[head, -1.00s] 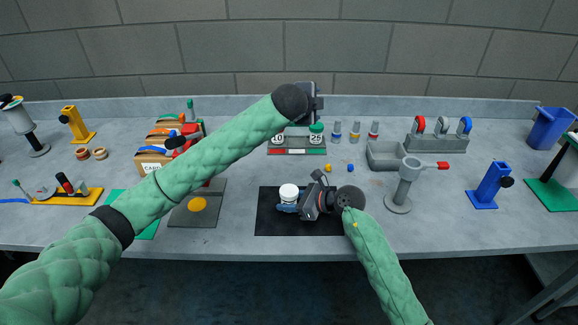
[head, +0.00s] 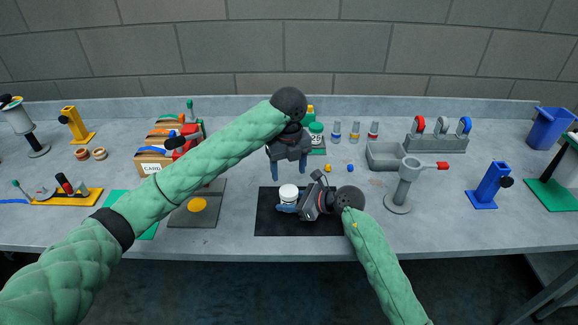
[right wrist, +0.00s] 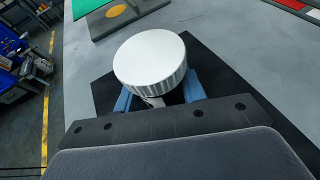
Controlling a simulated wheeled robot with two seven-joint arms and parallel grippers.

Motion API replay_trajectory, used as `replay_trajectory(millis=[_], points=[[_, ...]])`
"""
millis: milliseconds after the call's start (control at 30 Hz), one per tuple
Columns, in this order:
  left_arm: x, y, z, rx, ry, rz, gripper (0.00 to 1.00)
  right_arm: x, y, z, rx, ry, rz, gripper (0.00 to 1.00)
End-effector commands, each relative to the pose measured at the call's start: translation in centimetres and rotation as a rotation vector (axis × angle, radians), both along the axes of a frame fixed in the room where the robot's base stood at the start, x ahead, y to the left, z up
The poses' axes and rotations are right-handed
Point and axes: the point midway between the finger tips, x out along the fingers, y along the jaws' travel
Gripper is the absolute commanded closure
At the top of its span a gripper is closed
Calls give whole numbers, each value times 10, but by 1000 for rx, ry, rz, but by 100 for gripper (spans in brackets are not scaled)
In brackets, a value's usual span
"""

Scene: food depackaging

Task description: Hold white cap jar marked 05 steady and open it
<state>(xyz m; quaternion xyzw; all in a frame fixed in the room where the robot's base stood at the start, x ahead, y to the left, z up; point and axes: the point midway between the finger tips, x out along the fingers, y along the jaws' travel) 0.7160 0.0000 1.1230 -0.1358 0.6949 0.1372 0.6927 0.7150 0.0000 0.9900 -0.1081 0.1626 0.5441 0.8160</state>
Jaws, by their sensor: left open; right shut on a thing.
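The white cap jar (head: 289,193) stands upright on the black mat (head: 268,225). Its white ribbed lid (right wrist: 150,60) fills the middle of the right wrist view, and the lid is on. The number 05 cannot be read from here. My right gripper (head: 288,208) is shut on the jar's body below the lid, with its blue fingers (right wrist: 190,88) on either side. My left gripper (head: 289,168) is open and empty, pointing down above and slightly behind the jar, apart from the lid.
Behind my left gripper stand a green-capped jar (head: 316,132) and small bottles (head: 354,135). A grey bin (head: 385,156) and a grey post with a red handle (head: 405,180) stand to the right. A grey board with a yellow disc (head: 197,205) lies left.

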Motion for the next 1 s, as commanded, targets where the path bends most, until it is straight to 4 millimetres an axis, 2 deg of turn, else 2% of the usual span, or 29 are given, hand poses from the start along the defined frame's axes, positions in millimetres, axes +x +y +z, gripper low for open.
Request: replay_trajectory(millis=[300,500,700,967,1000], points=[[0,0,-44,0,1,3,37,0,0,0,0,0,0,100],[0,0,-65,-1,0,4,37,0,0,0,0,0,0,100],[0,0,-74,-1,-4,3,37,0,0,0,0,0,0,100],[0,0,-74,-1,-4,4,37,0,0,0,0,0,0,100],[0,0,-74,-1,-4,4,45,0,0,0,0,0,0,100]])
